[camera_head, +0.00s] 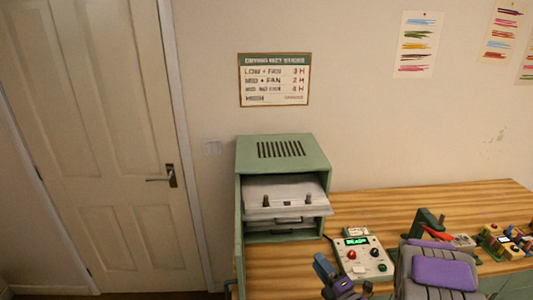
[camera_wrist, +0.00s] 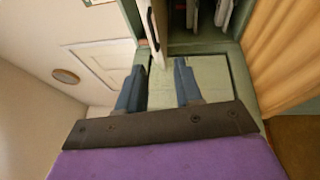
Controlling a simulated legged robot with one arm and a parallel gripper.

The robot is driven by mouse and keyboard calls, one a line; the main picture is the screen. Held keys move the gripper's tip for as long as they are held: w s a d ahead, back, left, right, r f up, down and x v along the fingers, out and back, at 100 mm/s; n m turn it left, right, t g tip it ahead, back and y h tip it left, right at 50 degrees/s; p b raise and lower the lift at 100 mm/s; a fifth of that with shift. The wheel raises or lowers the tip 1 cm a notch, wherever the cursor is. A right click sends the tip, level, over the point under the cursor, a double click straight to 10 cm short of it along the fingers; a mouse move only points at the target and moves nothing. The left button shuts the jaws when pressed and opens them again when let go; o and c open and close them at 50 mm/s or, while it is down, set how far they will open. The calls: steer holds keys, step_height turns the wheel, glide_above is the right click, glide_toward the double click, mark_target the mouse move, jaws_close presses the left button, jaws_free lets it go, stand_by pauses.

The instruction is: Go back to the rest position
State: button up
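My gripper (camera_wrist: 158,88) shows in the wrist view with its two blue fingers spread apart and nothing visible between them. In the head view my gripper (camera_head: 343,280) is at the bottom centre, in front of the table edge and below the control box. The purple part of my arm lies to its right. Past the fingers in the wrist view is the green cabinet (camera_wrist: 243,75), with its interior showing at the top. The same green cabinet (camera_head: 283,150) stands at the table's left end in the head view, a pale tray or drawer (camera_head: 285,197) sticking out of its open front.
A control box (camera_head: 362,262) with a green display and knobs sits on the wooden table (camera_head: 380,207). Small coloured items (camera_head: 508,243) lie at the right. A closed door (camera_head: 95,140) is at the left. A drying sign (camera_head: 274,80) hangs above the cabinet.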

steer(key=w+d+f+m+g+h, duration=0.1)
steer(key=w+d+m+g+h, duration=0.1)
steer(key=d+m+g+h, duration=0.3)
steer(key=s+d+r+m+g+h+b, duration=0.1)
steer(key=s+r+m+g+h, duration=0.1)
steer(key=s+m+g, duration=0.15)
steer(key=s+d+r+m+g+h, duration=0.1)
steer(key=s+r+m+g+h, duration=0.15)
steer(key=s, duration=0.25)
steer(key=s+a+r+m+g, duration=0.2)
steer(key=s+a+m+g, duration=0.1)
steer(key=s, duration=0.7)
steer(key=s+a+r+m+g+y, duration=0.1)
steer(key=s+a+m, duration=0.4)
steer(key=s, duration=0.5)
steer(key=s+a+r+m+g+y, duration=0.1)
steer(key=s+a+r+m+g, duration=0.3)
steer(key=s, duration=0.6)
steer(key=shift+s+a+g+b, duration=0.3)
steer(key=shift+a+b, duration=0.1)
steer(key=shift+a, duration=0.65)
steer(key=shift+w, duration=0.1)
